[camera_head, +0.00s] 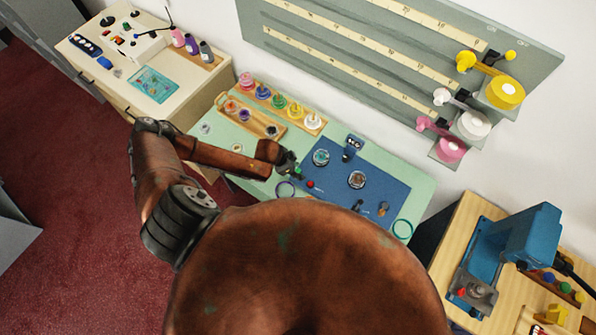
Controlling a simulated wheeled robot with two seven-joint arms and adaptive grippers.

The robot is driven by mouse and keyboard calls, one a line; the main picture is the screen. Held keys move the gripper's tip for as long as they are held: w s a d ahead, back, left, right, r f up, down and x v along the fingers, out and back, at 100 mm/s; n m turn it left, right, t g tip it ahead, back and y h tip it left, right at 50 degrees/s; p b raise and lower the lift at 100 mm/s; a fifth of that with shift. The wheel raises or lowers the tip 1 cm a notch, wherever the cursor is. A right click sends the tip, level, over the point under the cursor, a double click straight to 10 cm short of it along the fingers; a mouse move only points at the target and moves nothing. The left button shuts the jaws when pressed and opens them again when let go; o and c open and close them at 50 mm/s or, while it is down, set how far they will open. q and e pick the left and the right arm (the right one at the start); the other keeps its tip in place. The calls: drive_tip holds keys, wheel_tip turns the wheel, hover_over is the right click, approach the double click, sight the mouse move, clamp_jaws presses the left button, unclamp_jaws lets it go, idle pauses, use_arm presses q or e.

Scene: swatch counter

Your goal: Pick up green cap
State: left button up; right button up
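My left arm reaches in from the left over the counter, and its dark gripper (291,166) is low over the left edge of the blue mat (335,198). A small green spot, which looks like the green cap (298,172), shows right at the fingertips. It is too small to tell whether the fingers are around it or only beside it, or how far they are apart. A red cap (310,184) lies on the mat just to the lower right of it. My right gripper is not in view.
Round jars (320,158) and (357,180) stand on the mat. A wooden tray (252,121) and a row of coloured bottles (279,103) are behind the arm. A blue press (515,250) stands on the right table.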

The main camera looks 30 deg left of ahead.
use_arm(q)
drive_tip(key=shift+w+d+f, duration=0.15)
drive_tip(key=shift+f, duration=0.25)
drive_tip(key=shift+c, duration=0.2)
drive_tip(key=c, duration=0.8)
drive_tip(key=shift+r, duration=0.1)
